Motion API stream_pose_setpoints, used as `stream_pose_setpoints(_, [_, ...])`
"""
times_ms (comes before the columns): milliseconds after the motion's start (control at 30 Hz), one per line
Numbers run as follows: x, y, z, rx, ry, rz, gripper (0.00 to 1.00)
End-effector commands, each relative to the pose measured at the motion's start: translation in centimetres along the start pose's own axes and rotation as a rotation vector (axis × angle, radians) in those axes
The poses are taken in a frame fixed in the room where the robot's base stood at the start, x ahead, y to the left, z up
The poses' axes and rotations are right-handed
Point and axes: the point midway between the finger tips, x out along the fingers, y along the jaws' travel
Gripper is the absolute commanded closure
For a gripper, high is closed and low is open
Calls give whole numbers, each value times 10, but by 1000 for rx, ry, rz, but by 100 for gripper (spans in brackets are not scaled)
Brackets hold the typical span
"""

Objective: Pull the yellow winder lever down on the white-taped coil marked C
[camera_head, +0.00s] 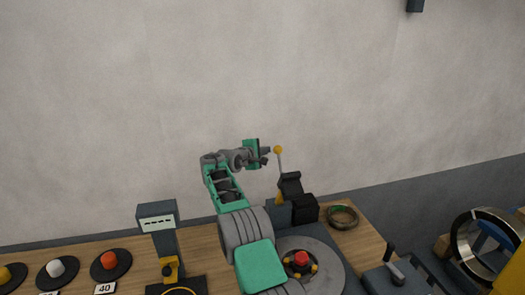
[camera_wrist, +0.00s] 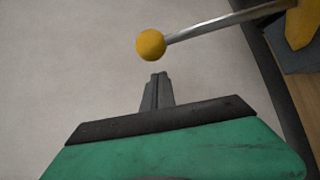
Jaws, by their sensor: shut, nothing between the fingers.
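The winder lever (camera_head: 279,163) is a thin metal rod with a yellow ball knob (camera_head: 278,149), standing up above a dark machine (camera_head: 290,188). In the wrist view the yellow ball (camera_wrist: 150,44) and its rod (camera_wrist: 220,22) lie just beyond the fingertips. My gripper (camera_head: 267,155) is beside the ball, on its left. Its fingers (camera_wrist: 158,76) are shut together with nothing between them. A gap shows between fingertips and ball in the wrist view; I cannot tell its depth. No white-taped coil and no letter C can be made out.
A greenish-brown ring coil (camera_head: 342,217) lies on the wooden bench right of the machine. A grey round plate (camera_head: 328,262) with a red knob (camera_head: 301,259) is in front. Coloured knobs on black discs and a grey display post (camera_head: 157,217) stand left.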

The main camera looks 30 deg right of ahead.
Motion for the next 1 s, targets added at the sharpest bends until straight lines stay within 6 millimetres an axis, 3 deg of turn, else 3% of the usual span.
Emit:
stream_pose_setpoints(267, [-7, 1, 19, 0, 0, 0, 100])
stream_pose_setpoints(767, [-9, -2, 19, 12, 1, 15, 100])
stream_pose_setpoints(1000, [-20, -11, 20, 86, 9, 99, 100])
